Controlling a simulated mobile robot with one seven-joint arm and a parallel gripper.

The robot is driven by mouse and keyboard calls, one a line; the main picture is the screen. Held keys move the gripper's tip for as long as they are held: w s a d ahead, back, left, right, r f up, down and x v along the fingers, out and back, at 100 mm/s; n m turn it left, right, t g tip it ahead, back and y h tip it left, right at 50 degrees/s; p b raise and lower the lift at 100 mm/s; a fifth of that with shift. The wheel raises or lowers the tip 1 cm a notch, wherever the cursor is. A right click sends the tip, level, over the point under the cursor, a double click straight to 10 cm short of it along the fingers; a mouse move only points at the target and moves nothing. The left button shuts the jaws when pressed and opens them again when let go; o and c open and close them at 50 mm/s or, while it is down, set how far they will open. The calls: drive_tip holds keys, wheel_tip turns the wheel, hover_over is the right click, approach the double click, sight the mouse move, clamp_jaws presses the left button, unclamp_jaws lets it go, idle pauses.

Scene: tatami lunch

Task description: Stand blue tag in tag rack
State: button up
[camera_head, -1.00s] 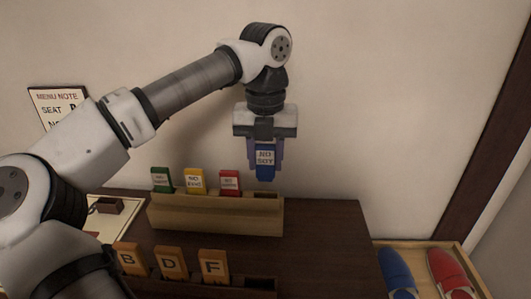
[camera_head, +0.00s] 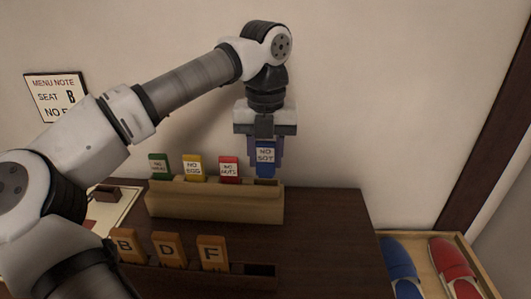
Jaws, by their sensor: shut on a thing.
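My gripper (camera_head: 265,160) points down and is shut on the blue tag (camera_head: 265,156), which reads "NO SOY". The tag is upright, its lower end at the right end of the wooden tag rack (camera_head: 214,207). I cannot tell how deep its lower end sits in the right slot. The green tag (camera_head: 159,166), yellow tag (camera_head: 194,168) and red tag (camera_head: 229,169) stand in a row in the same rack, to the left of the blue one.
A second rack in front holds orange tags B (camera_head: 126,246), D (camera_head: 168,249) and F (camera_head: 212,252), with an empty slot (camera_head: 260,269) on the right. A menu note (camera_head: 56,97) is on the wall. Blue and red slippers (camera_head: 452,268) lie in a wooden tray at the right.

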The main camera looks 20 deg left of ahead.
sight(265, 178)
drive_tip(key=shift+f+b, duration=0.45)
drive_tip(key=shift+f, duration=0.15)
idle(0.7)
drive_tip(key=shift+f+b, duration=0.35)
drive_tip(key=shift+f, duration=0.15)
drive_tip(key=shift+f+b, duration=0.35)
drive_tip(key=shift+f, duration=0.1)
idle(1.1)
drive_tip(key=shift+f, duration=0.15)
drive_tip(key=o, duration=1.7)
